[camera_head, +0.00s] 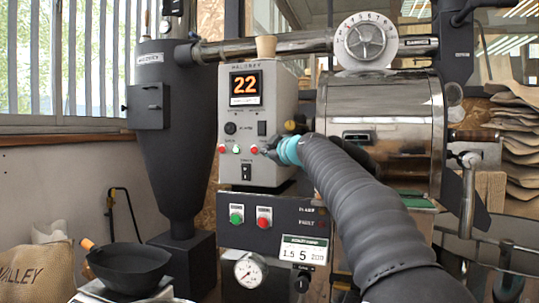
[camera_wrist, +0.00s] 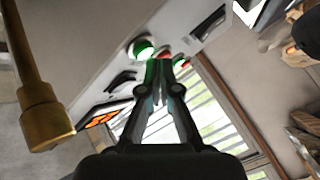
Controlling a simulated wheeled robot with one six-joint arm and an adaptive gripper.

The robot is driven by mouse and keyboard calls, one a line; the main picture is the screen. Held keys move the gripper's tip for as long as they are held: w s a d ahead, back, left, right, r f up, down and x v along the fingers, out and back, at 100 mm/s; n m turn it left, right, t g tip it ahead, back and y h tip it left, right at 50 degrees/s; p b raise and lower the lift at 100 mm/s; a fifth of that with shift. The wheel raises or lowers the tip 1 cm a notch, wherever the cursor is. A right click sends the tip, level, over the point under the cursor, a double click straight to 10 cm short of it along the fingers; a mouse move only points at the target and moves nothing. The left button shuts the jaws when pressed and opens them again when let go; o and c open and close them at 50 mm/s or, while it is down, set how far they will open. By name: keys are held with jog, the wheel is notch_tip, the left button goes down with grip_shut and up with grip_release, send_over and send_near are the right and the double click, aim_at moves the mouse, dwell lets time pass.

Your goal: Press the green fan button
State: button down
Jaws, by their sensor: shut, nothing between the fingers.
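The upper control panel (camera_head: 285,88) of the roaster carries a row of small red and green buttons under an orange "22" display. In the head view a green button (camera_head: 236,149) sits between two red ones, and my gripper (camera_head: 266,151) is at the right end of this row. In the wrist view a lit green button (camera_wrist: 142,48) is just beyond the tips of my gripper (camera_wrist: 160,66), with red buttons (camera_wrist: 165,53) beside it. My fingers are shut and empty. I cannot tell whether they touch a button. The button labels are too small to read.
A lower black panel has a larger green button (camera_head: 237,214) and a red button (camera_head: 264,217). The steel drum (camera_head: 385,110) stands to the right. A brass-coloured rod (camera_wrist: 42,110) is near the gripper in the wrist view. A dark cyclone (camera_head: 170,130) stands left.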

jog(key=shift+s+a, duration=0.1)
jog(key=shift+s, duration=0.15)
jog(key=shift+s+a+b, duration=0.3)
jog(key=shift+s+b, duration=0.2)
jog(key=shift+s, duration=0.3)
jog(key=shift+s+a+b, duration=0.25)
jog(key=shift+s+b, duration=0.25)
jog(key=shift+s, duration=0.25)
jog(key=shift+s+a+b, duration=0.3)
jog(key=shift+s+b, duration=0.2)
jog(key=shift+s, duration=0.3)
